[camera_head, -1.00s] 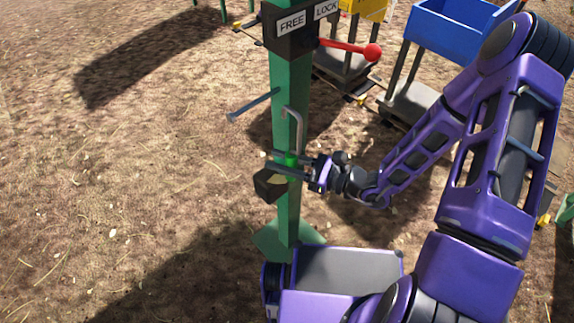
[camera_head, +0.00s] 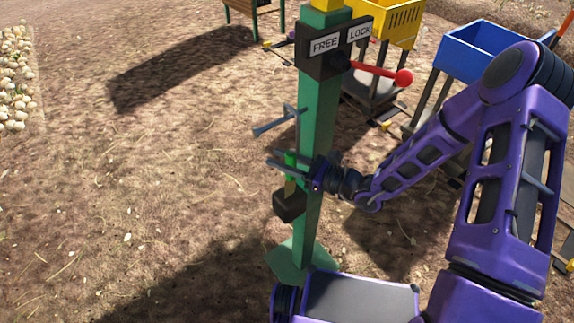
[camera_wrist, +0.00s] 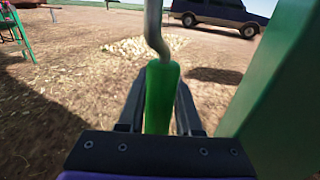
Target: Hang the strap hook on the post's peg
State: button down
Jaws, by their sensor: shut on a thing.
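The green post (camera_head: 319,115) stands upright, and its blue-grey peg (camera_head: 266,129) sticks out to the left. My gripper (camera_head: 284,162) is shut on the green grip of the strap hook (camera_head: 290,158), just below the peg and left of the post. The hook's grey metal rod rises beside the peg and overlaps it in the head view; I cannot tell whether it touches or sits over it. A strap with a dark block (camera_head: 289,205) hangs below. In the wrist view the green grip (camera_wrist: 161,95) is upright between my fingers, and the hook's top is cut off.
A FREE/LOCK box (camera_head: 335,48) with a red-knobbed lever (camera_head: 403,77) is high on the post. Yellow (camera_head: 393,25) and blue (camera_head: 485,50) carts stand behind. The ground left of the post is open. In the wrist view the post (camera_wrist: 285,90) is close on the right.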

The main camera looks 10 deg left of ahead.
jog(key=shift+w+a+f+b, duration=0.45)
jog(key=shift+f+b, duration=0.1)
jog(key=shift+f, duration=0.1)
jog(key=shift+w+a+f+b, duration=0.35)
jog(key=shift+a+f+b, duration=0.15)
jog(key=shift+f+b, duration=0.1)
jog(key=shift+w+a+f+b, duration=0.45)
jog(key=shift+f+b, duration=0.1)
jog(key=shift+f, duration=0.1)
jog(key=c, duration=0.5)
grip_release()
